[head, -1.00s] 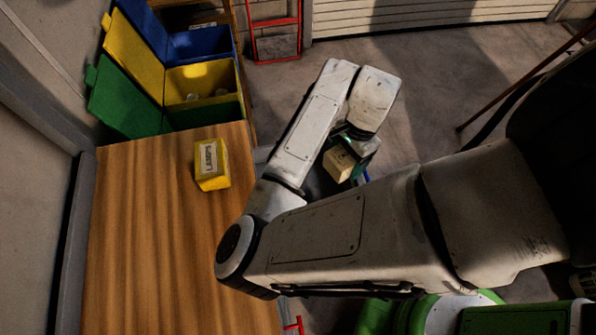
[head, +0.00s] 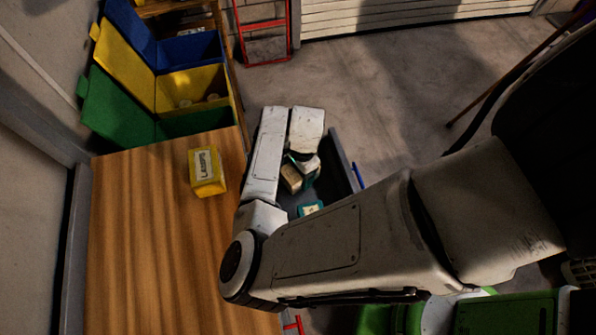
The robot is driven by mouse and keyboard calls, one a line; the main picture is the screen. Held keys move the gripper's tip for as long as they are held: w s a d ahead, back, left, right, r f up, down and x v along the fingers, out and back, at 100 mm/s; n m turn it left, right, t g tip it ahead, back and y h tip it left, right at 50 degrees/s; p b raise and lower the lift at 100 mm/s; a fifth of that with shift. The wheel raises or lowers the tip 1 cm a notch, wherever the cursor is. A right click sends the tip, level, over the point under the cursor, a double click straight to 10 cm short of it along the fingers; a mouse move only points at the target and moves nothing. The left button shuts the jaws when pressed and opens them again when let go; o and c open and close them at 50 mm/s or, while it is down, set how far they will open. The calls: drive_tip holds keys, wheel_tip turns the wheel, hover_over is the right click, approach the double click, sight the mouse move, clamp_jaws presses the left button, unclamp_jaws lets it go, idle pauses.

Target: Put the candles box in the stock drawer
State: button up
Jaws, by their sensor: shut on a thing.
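My gripper (head: 303,168) is shut on a small beige-tan box (head: 291,180), taken to be the candles box; no label on it can be read from here. My wrist and arm partly cover both. The drawer (head: 345,165) is pulled out beside the wooden worktop, dark grey inside, with a blue handle on its outer right side. The held box appears within the drawer's outline; whether it touches the floor is unclear. A teal box with a pale label (head: 312,208) lies in the drawer nearer me, partly hidden by my arm.
A yellow box labelled LAMPS (head: 206,172) sits on the wooden worktop (head: 150,240). Blue, yellow and green lidded bins (head: 190,88) stand open beyond it. A red hand truck (head: 263,35) stands at the back. Bare floor lies right of the drawer.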

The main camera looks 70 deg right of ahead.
drive_tip(key=shift+f, duration=0.2)
drive_tip(key=o, duration=1.1)
drive_tip(key=shift+r, duration=0.1)
